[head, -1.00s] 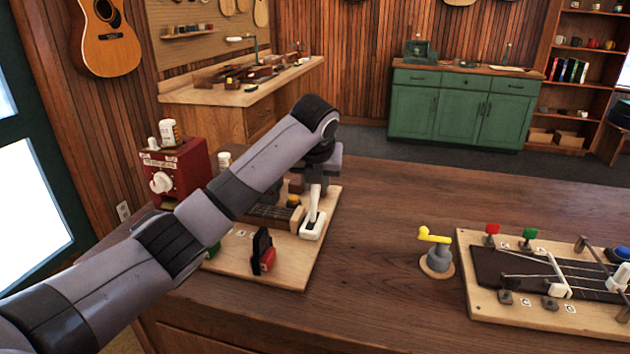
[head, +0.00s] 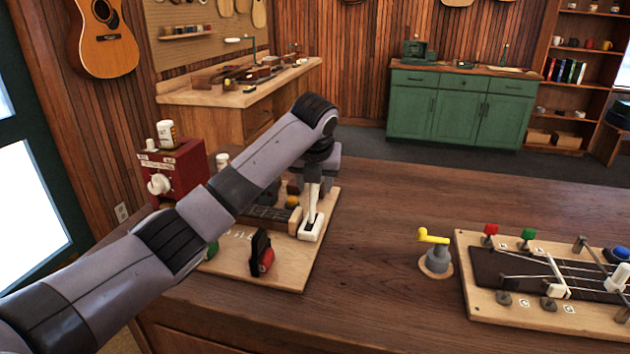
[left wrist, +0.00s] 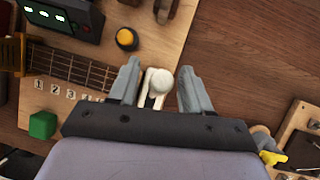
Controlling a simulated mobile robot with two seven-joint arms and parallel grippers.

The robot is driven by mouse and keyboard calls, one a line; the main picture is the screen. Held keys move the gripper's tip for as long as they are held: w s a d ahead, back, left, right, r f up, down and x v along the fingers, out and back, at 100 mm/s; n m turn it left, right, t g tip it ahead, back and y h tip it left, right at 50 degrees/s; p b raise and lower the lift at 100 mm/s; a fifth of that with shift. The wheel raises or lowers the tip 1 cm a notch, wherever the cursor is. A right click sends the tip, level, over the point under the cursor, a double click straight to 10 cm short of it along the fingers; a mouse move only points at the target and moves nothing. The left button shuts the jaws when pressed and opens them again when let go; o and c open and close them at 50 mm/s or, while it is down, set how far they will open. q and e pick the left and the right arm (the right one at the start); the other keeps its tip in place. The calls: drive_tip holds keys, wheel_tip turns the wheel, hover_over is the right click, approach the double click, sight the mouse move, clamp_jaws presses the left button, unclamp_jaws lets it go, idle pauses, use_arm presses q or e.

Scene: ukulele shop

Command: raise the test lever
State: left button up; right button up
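The white test lever (head: 313,205) stands in a white base on the wooden board (head: 285,273). In the head view it looks nearly upright, with its top partly hidden under my left gripper (head: 317,168). In the left wrist view the lever's round white knob (left wrist: 161,79) lies between the two grey fingers of my left gripper (left wrist: 157,68). The fingers are apart, with a small gap visible on each side of the knob. I cannot tell whether either finger touches the lever lower down. My right gripper is not in view.
A yellow button (left wrist: 126,38) and a small fretboard (left wrist: 70,68) are close to the lever. A red switch (head: 266,261) stands in front. A red box (head: 177,173) is at left. A yellow-handled crank (head: 435,256) is to the right, beyond bare tabletop.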

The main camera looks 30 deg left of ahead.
use_arm(q)
drive_tip(key=v, duration=0.7)
drive_tip(key=shift+b, duration=0.35)
drive_tip(key=shift+s, duration=0.1)
